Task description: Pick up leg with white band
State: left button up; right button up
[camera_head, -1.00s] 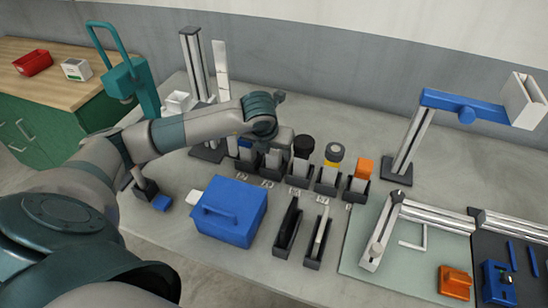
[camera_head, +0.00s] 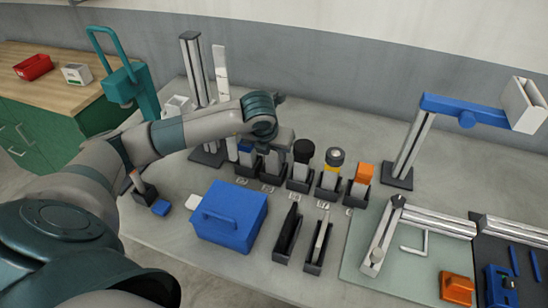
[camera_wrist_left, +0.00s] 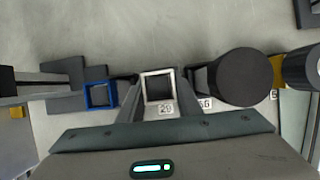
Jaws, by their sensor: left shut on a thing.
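The leg with the white band (camera_wrist_left: 158,87) is seen end-on in the left wrist view as a dark square tube with a white rim. My left gripper (camera_wrist_left: 160,108) is shut on it, one finger on each side. In the head view my left gripper (camera_head: 279,146) is over the row of black holders, and the leg (camera_head: 272,160) is partly hidden beneath it. Its lower end is at its holder; I cannot tell whether it is lifted. The leg with the blue band (camera_wrist_left: 101,94) stands just left of it. My right gripper is not in view.
Legs with black (camera_head: 303,151), yellow (camera_head: 334,161) and orange (camera_head: 363,173) tops stand to the right. A blue box (camera_head: 229,214) and two narrow black holders (camera_head: 288,233) are in front. A tall grey post (camera_head: 193,70) and a blue-armed stand (camera_head: 465,108) rise behind.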

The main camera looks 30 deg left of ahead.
pick_arm(q)
notch_tip(320, 180, up, 8)
jog(key=shift+w+f+b, duration=0.1)
jog(key=shift+f+b, duration=0.05)
jog(key=shift+b, duration=1.1)
jog(key=shift+r, duration=0.65)
